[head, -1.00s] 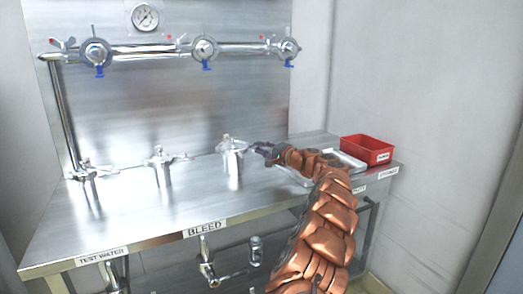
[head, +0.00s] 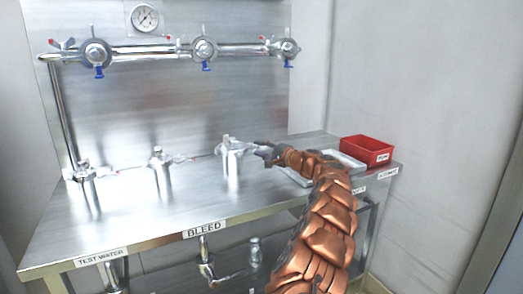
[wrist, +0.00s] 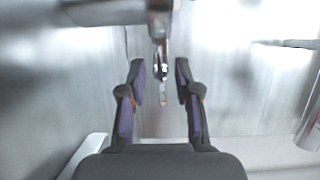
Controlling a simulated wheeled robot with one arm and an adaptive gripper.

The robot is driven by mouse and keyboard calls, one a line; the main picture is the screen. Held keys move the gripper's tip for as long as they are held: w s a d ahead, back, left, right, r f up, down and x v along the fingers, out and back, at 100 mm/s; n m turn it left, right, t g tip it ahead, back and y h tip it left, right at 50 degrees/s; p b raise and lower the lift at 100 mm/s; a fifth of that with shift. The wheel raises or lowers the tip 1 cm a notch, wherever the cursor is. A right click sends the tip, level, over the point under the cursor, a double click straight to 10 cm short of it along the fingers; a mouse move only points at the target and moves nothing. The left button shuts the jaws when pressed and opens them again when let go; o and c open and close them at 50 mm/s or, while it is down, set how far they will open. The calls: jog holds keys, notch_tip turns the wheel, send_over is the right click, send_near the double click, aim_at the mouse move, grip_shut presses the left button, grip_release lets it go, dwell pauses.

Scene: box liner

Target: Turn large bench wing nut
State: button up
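Three metal fittings with wing-shaped tops stand in a row on the steel bench (head: 135,215). The one at the right (head: 231,160) looks the largest, upright, with its wing nut (head: 230,143) on top. My gripper (head: 262,152) is just to the right of this wing nut in the head view. In the wrist view, my gripper (wrist: 160,72) is open, with its dark, purple-padded fingers apart. A narrow metal wing with a pale tip (wrist: 162,80) points down between the fingers, with gaps on both sides. I cannot tell whether any finger touches it.
A red bin (head: 367,151) and a pale tray (head: 343,160) are at the bench's right end, beside my arm. A pipe with several blue-handled valves (head: 205,50) and a gauge (head: 145,17) is on the back panel. The front of the bench top is clear.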

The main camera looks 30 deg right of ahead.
jog(key=shift+v, duration=6)
jog(key=shift+r, duration=0.1)
